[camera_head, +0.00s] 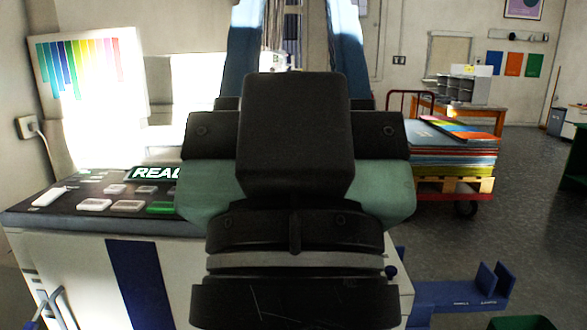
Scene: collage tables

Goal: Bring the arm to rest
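My own arm fills the middle of the head view, close to the camera. Its black and grey-green parts rise from the bottom edge, with a large dark block in the centre. I cannot make out any gripper fingers, and no held object shows. The arm hides the right part of a control panel and much of what lies behind it.
A white cabinet bears a dark control panel (60,213) at left, with several buttons and a partly hidden lit sign (153,173). A red cart (466,190) with stacked sheets stands at right. A blue holder (458,294) is at lower right. Grey floor (530,235) is open at right.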

